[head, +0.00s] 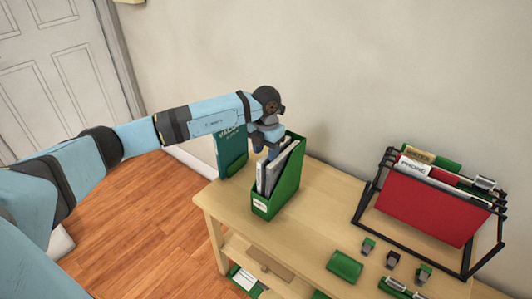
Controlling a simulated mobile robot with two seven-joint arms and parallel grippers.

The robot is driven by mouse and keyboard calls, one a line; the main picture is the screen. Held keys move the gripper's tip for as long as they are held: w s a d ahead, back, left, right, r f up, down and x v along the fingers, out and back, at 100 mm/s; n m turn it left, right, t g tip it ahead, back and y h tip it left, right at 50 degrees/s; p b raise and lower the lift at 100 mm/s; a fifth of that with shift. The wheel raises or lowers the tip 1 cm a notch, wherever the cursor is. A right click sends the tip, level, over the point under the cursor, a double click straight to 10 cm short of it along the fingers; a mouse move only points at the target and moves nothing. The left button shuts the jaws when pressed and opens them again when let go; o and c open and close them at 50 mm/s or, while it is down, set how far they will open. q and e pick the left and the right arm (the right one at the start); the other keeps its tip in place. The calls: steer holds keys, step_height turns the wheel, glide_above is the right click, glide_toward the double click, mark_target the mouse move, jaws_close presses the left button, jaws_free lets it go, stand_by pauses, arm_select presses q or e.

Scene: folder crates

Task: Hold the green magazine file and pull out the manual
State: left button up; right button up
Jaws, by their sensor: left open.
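The green magazine file (289,186) stands upright on the wooden table, near its left end. White and grey booklets stand inside it; one of them (272,174) shows at the open front, and I cannot tell which is the manual. My left gripper (266,148) is at the upper left edge of the file, pointing down. It is open, and its fingertips are partly hidden, so I cannot tell whether they touch the file. My right gripper is not in view.
A green book or folder (231,155) stands behind my left gripper. A black wire rack (362,204) with a red folder (432,207) stands at the right. A green box (344,266) and several small clips lie at the front. The table (312,228) is clear between file and rack.

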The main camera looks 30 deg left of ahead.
arm_select(q)
step_height(320, 180, up, 13)
steer(key=p, duration=0.1)
steer(key=shift+f, duration=0.2)
